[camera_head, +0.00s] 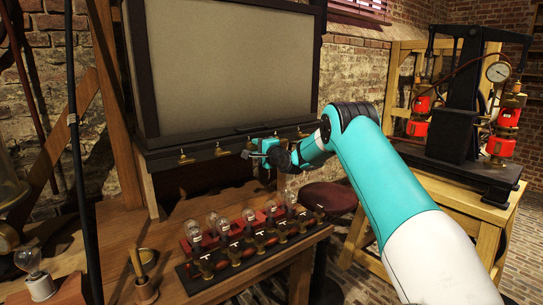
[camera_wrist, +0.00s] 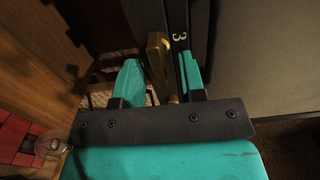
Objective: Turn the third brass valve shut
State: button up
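Several brass valves line the dark rail (camera_head: 225,150) under the large grey panel; one brass valve (camera_head: 187,158) shows at the left in the head view. My gripper (camera_head: 265,152) is at the rail, right of its middle. In the wrist view, a brass valve handle (camera_wrist: 157,58) stands beside a white "3" on the dark rail (camera_wrist: 204,30). The teal fingers of my gripper (camera_wrist: 161,72) are apart, one on either side of the handle. Whether either finger touches it cannot be told. In the head view my arm and gripper partly cover the valve at the gripper.
Glass bulbs (camera_head: 219,222) stand in a rack on the wooden bench (camera_head: 115,230) below. A round dark red stool (camera_head: 328,197) is beyond the bench. A black apparatus with a gauge (camera_head: 497,72) stands on a wooden table at right.

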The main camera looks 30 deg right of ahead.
jog(key=s+b, duration=0.5)
jog(key=s, duration=1.1)
jog(key=shift+s+d, duration=0.3)
jog(key=shift+s, duration=0.05)
jog(key=s+a+r+n+g+y, duration=0.1)
jog(key=s+a+n+g+y, duration=0.25)
jog(key=a, duration=0.65)
jog(key=s+a+n+g+y, duration=0.1)
jog(key=s+a+n+g, duration=0.25)
jog(key=a+n, duration=0.4)
jog(key=s+a+r+n+g+y, duration=0.1)
jog(key=s+a+n+g+y, duration=0.3)
jog(key=a, duration=0.7)
jog(key=s+a+f+n+g+h, duration=0.1)
jog(key=s+n+g, duration=0.1)
jog(key=s, duration=0.6)
jog(key=s+a+f+n+g+h+p, duration=0.1)
jog(key=s+n, duration=0.3)
jog(key=s, duration=0.5)
jog(key=s+a+n+g+h, duration=0.3)
jog(key=s+g, duration=0.1)
jog(key=s, duration=0.5)
jog(key=shift+s+a+f+n+p, duration=0.2)
jog(key=shift+f+n+p, duration=0.1)
jog(key=shift+f+n, duration=0.1)
